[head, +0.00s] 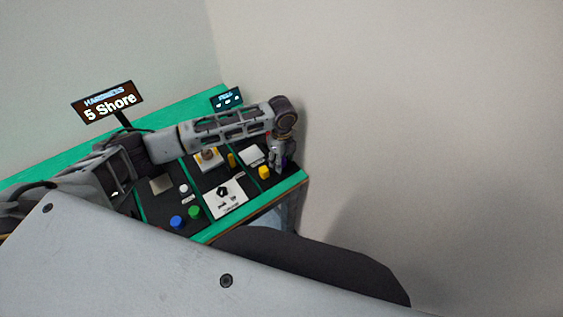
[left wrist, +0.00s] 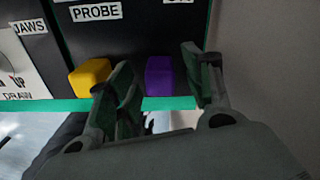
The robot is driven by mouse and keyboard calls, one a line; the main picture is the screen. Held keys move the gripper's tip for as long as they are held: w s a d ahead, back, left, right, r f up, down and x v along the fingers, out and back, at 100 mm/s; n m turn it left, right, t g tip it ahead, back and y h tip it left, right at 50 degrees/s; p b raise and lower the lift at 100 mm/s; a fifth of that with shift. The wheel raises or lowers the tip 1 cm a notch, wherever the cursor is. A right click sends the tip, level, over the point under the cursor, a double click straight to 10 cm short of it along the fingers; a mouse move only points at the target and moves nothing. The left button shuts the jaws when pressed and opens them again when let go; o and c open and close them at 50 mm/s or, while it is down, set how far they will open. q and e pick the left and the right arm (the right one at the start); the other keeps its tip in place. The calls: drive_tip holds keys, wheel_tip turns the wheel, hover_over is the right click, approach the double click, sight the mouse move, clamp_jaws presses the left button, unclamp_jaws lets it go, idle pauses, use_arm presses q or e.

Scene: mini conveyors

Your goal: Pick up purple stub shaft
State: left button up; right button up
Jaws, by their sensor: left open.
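The purple stub shaft (left wrist: 159,75) lies on the dark surface near the green front edge in the left wrist view. My left gripper (left wrist: 160,85) is open, with one finger on each side of the purple piece as seen in that view. I cannot tell how far above it the fingertips are. In the head view my left gripper (head: 278,165) is over the right end of the table, and only a small bit of purple (head: 285,160) shows behind it. My right gripper is not in view.
A yellow piece (left wrist: 90,77) sits just left of the left finger; it also shows in the head view (head: 264,172). Blue (head: 177,221) and green (head: 194,212) pieces stand farther left. A white card (head: 228,201) lies between. A wall stands close to the table's right end.

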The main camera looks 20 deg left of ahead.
use_arm(q)
drive_tip(key=shift+c, duration=0.3)
clamp_jaws()
drive_tip(key=shift+r+b, duration=0.35)
drive_tip(key=shift+r, duration=4.7)
